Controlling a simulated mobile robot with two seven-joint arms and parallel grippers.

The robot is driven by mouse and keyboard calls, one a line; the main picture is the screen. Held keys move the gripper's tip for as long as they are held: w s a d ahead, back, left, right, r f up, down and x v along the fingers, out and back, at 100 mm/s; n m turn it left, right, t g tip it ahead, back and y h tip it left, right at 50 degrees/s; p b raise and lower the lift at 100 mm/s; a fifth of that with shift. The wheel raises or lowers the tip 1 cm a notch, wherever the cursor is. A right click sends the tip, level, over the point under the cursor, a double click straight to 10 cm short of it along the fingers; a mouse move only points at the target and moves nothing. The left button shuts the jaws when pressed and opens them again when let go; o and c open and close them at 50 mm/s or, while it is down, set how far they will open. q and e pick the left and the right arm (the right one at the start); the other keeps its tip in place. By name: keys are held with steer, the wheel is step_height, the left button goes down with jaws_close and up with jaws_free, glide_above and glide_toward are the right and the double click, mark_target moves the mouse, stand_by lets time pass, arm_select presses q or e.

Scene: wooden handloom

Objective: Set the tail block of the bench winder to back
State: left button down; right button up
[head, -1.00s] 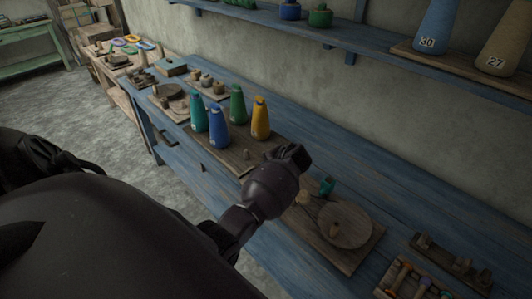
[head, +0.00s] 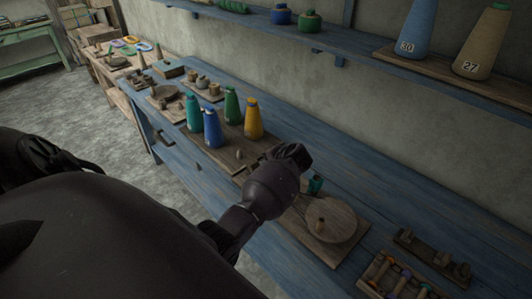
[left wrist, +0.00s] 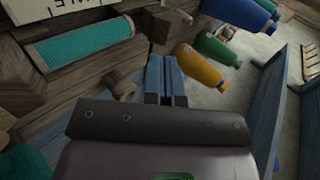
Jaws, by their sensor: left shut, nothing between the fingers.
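The bench winder shows in the head view as a wooden base with a round wooden disc (head: 332,219). A teal wound bobbin (head: 315,184) sits behind the disc, partly hidden by my left wrist. In the left wrist view the teal bobbin (left wrist: 80,41) lies along a wooden frame, with a wooden block (left wrist: 168,24) past its right end and a small wooden knob (left wrist: 122,86) below. I cannot tell for sure which piece is the tail block or its setting. My left gripper (left wrist: 165,62) is shut and empty, close to the block and knob. My right gripper is not in view.
Yellow (head: 253,118), blue (head: 212,128), green and teal cones stand on a board left of my left wrist. A rack of small bobbins (head: 392,277) lies at the right. The blue bench (head: 345,165) is clear along the wall, under a blue shelf.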

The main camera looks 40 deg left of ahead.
arm_select(q)
steer(key=v, duration=0.8)
steer(key=shift+d+r, duration=0.25)
